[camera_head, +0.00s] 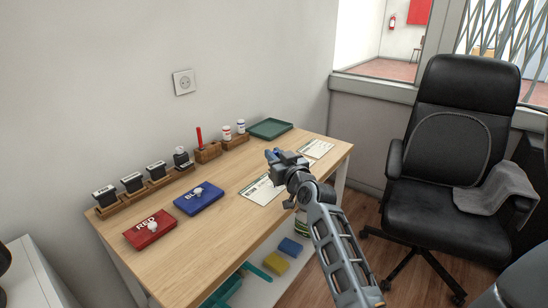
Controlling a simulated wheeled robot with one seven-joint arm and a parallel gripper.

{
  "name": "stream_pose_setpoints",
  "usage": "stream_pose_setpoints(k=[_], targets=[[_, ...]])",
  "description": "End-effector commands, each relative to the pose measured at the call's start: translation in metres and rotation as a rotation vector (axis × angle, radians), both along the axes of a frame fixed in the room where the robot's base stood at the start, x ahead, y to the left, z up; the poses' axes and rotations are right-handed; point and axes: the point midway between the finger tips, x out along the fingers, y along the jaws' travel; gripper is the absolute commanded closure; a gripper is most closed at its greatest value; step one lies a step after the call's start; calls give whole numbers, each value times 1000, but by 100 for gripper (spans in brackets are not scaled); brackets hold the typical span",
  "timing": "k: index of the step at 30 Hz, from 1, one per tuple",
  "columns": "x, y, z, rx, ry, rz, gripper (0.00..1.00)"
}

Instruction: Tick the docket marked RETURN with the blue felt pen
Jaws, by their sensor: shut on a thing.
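My gripper (276,158) is above the table, over the far edge of the nearer docket. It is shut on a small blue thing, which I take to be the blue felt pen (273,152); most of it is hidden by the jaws. The nearer docket (258,191) is a white sheet with a dark header, partly covered by my gripper and arm. A second docket (316,148) lies further right on the table. The print on both is too small to read, so I cannot tell which says RETURN. Whether the pen touches paper cannot be told.
A red pen (199,136) stands in a wooden block at the back. Red (150,230) and blue (199,199) ink pad boxes and a rack of stamps (145,190) are on the left. A green tray (270,128) is behind. A black chair (455,150) stands right.

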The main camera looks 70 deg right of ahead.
Motion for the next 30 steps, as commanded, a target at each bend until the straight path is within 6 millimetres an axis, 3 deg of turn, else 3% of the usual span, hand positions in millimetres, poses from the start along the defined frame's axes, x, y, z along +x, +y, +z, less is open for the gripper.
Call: stream_pose_setpoints(k=[30], targets=[[3, -4, -1, 1, 2, 1, 100]])
